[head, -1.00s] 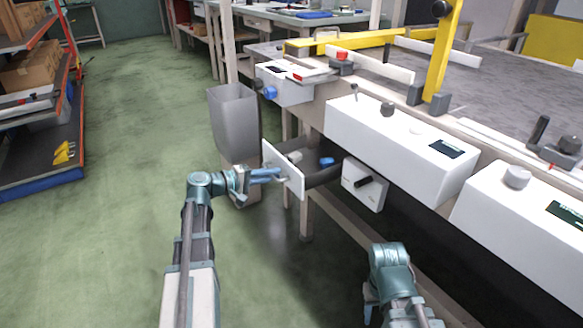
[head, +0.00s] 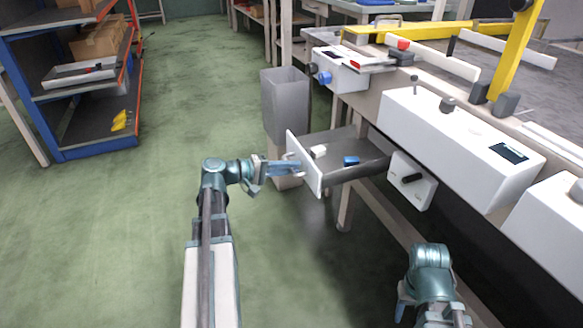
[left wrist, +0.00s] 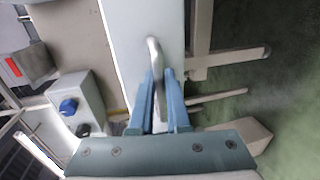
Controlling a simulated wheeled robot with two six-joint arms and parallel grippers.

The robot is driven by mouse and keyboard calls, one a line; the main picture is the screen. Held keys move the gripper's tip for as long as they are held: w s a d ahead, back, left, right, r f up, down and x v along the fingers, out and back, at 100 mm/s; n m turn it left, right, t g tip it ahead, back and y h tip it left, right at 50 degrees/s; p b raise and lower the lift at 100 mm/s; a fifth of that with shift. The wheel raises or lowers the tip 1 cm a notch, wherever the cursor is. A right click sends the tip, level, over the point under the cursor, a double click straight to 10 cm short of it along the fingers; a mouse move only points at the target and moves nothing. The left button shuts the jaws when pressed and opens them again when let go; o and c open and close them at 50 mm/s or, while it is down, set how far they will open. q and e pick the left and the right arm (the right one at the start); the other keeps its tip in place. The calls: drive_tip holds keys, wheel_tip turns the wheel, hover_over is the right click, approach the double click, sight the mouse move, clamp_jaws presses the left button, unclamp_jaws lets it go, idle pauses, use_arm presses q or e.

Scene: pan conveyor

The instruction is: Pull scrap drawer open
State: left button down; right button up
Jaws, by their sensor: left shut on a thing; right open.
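The scrap drawer (head: 347,172) stands pulled out from under the conveyor bench, its grey tray showing. A small white piece (head: 318,151) and a small blue piece (head: 351,160) lie in it. Its white front panel (head: 304,165) faces my left arm. My left gripper (head: 292,165) is shut on the drawer's handle. In the left wrist view the metal handle (left wrist: 155,58) runs between the two blue fingers (left wrist: 160,92), against the white panel. My right gripper (head: 402,302) is low at the front right, beneath the bench edge, holding nothing I can see; its fingers are partly hidden.
A grey bin (head: 285,105) stands just behind the drawer. A white box with a black knob (head: 412,181) is right of the drawer. The conveyor bench with white control boxes (head: 460,145) fills the right. Green floor (head: 150,220) is clear on the left.

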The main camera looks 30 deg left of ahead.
use_arm(q)
drive_tip(key=c, duration=1.2)
unclamp_jaws()
drive_tip(key=shift+o, duration=0.2)
drive_tip(key=p+v, duration=0.3)
drive_tip(key=v, duration=1)
drive_tip(key=shift+s+a, duration=0.25)
drive_tip(key=shift+s, duration=0.05)
